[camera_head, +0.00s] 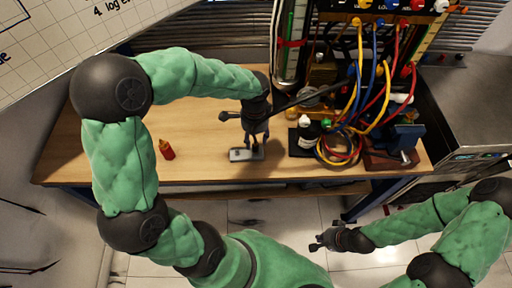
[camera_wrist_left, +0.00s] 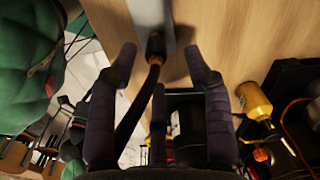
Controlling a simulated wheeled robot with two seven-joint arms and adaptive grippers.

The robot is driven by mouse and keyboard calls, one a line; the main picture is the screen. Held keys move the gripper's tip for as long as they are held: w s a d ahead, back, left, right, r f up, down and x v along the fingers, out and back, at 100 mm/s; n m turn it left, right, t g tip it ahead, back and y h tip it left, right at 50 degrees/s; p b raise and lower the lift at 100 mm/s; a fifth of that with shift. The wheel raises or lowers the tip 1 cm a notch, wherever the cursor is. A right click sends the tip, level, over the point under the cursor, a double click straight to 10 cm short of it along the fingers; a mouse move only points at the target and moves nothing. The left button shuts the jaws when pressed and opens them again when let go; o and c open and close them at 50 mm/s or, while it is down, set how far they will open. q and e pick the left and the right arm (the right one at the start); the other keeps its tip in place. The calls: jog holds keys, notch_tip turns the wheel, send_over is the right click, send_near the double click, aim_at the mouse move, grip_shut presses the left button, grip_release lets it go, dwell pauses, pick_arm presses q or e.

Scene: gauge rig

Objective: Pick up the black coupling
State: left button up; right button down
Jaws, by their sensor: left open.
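The black coupling (camera_wrist_left: 156,45) shows in the left wrist view, with a brass-coloured ring and a black hose (camera_wrist_left: 140,105) running from it between my fingers. It is at a grey metal block (camera_wrist_left: 152,14) on the wooden table. My left gripper (camera_wrist_left: 163,58) is open, with one finger on each side of the coupling and hose; I cannot tell whether they touch. In the head view, my left gripper (camera_head: 254,138) points down just above the grey block (camera_head: 240,155) and hides the coupling. My right gripper (camera_head: 322,242) is away from the table at lower right; its jaw state is unclear.
The gauge rig (camera_head: 385,12), with yellow, blue and red hoses (camera_head: 378,70), stands at the back right.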

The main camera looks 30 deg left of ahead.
aim_at(255, 145)
pick_arm(q)
jog(key=shift+s+f+b, duration=0.15)
jog(key=shift+f+b, duration=0.15)
jog(key=shift+f, duration=0.3)
jog(key=f+b, duration=0.2)
jog(key=f, duration=0.2)
jog(key=shift+d, duration=0.2)
grip_shut()
